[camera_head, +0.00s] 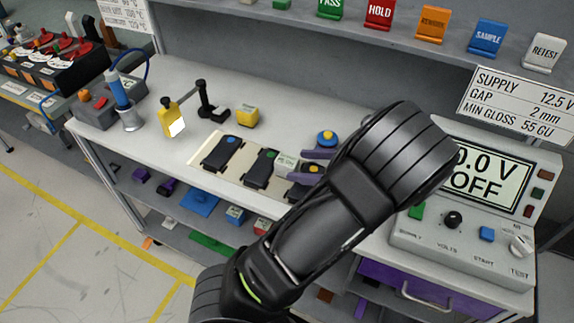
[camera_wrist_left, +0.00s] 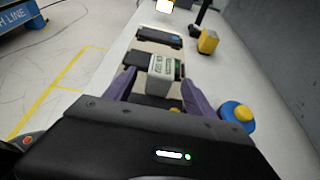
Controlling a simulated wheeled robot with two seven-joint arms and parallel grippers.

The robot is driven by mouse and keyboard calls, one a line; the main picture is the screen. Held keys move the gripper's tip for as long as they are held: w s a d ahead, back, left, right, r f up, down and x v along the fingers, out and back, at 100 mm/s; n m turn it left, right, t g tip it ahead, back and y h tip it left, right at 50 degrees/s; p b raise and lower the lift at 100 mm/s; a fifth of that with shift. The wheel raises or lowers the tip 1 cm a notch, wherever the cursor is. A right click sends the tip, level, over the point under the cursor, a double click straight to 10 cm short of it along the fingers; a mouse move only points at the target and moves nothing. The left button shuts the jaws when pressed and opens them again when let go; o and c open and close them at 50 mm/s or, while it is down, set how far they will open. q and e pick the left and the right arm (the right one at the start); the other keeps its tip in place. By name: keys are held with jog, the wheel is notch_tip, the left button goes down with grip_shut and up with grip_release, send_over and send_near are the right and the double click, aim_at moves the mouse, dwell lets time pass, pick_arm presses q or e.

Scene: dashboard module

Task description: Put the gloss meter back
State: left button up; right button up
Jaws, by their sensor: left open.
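A small pale grey box with green-edged labels, which looks like the gloss meter (camera_head: 287,163), is at the row of dark modules on the bench. It also shows in the left wrist view (camera_wrist_left: 163,68). My left gripper (camera_head: 303,166) has purple fingers, which stand apart on either side of the box in the left wrist view (camera_wrist_left: 158,82), with a visible gap on at least the left side. I cannot tell whether a finger touches it. Dark modules (camera_head: 222,152) lie on a cream tray (camera_head: 195,172). My left arm hides part of the row. My right gripper is not in view.
A blue round thing with a yellow top (camera_head: 326,138) stands close beside the fingers. A yellow cube (camera_head: 247,117), a black stand (camera_head: 208,103) and a yellow lit device (camera_head: 171,119) are farther left. A test console (camera_head: 460,240) stands right. The bench's back strip is mostly clear.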

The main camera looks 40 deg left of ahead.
aim_at(287, 163)
pick_arm(q)
jog(key=shift+p+x, duration=0.75)
jog(key=shift+x, duration=1.85)
jog(key=shift+a+r, duration=0.1)
jog(key=shift+r, duration=0.05)
grip_shut()
